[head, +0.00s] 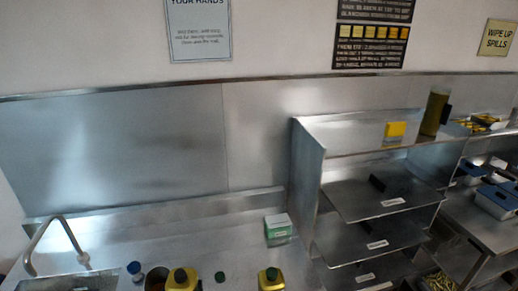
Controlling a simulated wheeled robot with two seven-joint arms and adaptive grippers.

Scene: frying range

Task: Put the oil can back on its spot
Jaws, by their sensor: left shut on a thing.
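Two yellow oil cans with dark caps show at the bottom edge in the head view, cut off by the frame. The left one, the oil can (181,279), looks larger and nearer. My left gripper (177,287) is barely in view there, as dark parts beside this can, and is shut on it. The fingers are mostly hidden below the frame. The other yellow can (270,280) stands to its right on the steel counter (120,246), apart from it. The can's spot cannot be made out. My right gripper is not in view.
A green-white box (278,227) stands by the shelf rack (308,180). A tap (60,230) is at left. A tall oil-coloured bottle (432,112) and yellow box (395,130) stand on the rack's top.

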